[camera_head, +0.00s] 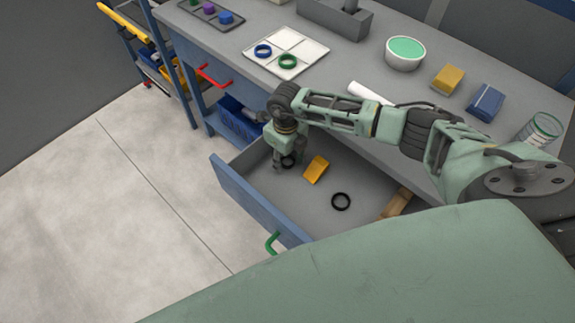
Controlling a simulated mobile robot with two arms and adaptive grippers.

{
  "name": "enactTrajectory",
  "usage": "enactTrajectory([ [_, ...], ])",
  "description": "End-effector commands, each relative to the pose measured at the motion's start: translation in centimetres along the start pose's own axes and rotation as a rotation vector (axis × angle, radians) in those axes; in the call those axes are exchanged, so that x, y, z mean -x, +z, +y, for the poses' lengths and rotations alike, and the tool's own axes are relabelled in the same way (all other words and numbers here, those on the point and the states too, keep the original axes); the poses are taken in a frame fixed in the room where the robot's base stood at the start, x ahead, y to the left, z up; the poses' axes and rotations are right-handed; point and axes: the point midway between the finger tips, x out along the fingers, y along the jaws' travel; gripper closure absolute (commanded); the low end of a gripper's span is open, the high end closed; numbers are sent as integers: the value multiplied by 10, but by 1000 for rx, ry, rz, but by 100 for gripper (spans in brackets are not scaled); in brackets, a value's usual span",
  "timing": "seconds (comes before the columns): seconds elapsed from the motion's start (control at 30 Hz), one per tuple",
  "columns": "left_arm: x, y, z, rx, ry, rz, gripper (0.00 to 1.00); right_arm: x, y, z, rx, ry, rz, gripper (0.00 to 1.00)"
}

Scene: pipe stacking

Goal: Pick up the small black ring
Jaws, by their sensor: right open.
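A small black ring (288,162) lies in the open drawer (300,205), partly hidden by my right gripper (284,163). My right gripper points down into the drawer, right at this ring, with its jaws open. I cannot tell whether the fingers touch the ring or are around it. My left gripper is not in view.
A yellow block (316,169) lies just right of the gripper in the drawer; a brown wooden piece (396,204) is farther right. The drawer's blue front panel (255,198) has a green handle (272,243). Above, the bench holds a white tray (305,50) with blue and green rings.

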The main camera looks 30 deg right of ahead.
Motion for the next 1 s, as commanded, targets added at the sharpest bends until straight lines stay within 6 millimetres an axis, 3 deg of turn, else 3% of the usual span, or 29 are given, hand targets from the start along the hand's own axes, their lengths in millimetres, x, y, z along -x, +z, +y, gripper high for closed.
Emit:
enactTrajectory([
  [0.23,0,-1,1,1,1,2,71,0,0,0,0,0,-1,56],
  [0.57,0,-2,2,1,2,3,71,0,0,0,0,0,-1,85],
  [0.87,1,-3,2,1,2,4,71,1,0,0,0,0,-1,86],
  [1.0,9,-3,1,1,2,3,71,11,0,0,0,0,-1,86],
])
